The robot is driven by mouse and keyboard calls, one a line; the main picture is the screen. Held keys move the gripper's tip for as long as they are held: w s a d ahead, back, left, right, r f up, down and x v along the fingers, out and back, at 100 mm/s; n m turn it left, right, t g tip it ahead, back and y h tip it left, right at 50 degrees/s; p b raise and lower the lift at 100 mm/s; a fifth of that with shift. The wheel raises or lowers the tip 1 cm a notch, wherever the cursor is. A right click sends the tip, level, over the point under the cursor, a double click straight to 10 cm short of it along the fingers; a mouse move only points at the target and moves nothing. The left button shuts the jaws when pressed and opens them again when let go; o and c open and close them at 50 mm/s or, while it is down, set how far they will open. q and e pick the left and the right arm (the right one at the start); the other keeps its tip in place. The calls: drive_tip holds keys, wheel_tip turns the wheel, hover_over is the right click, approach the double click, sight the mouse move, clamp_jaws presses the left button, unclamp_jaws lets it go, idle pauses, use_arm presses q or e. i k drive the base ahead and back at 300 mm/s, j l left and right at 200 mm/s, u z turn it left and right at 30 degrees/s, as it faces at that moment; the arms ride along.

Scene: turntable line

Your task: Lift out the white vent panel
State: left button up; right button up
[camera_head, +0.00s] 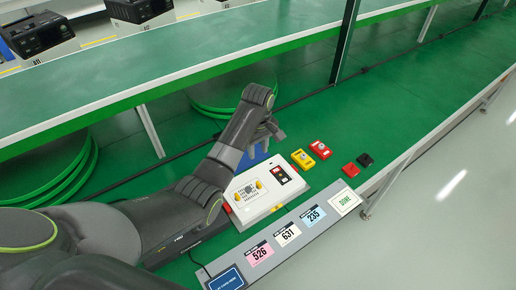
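A white box-shaped unit (270,207) lies on the green bench top. On its top is a light vent panel (249,192) with dark dot-like openings and small yellow pieces at its sides. A black module (280,175) with a red part sits on the unit, right of the vent panel. My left gripper (272,140) is above and beyond the unit's far edge, apart from the vent panel. Its fingers point down and right, and their gap is too small to judge. My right gripper is out of view.
A blue object (254,160) lies partly hidden beneath my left gripper. Yellow (302,159) and red (320,149) modules, plus red and black blocks (351,170), lie to the right. A grey strip with number cards (288,235) and a DONE card (344,201) runs along the front edge.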

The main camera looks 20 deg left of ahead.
sight(248, 192)
drive_tip(key=k, duration=1.5)
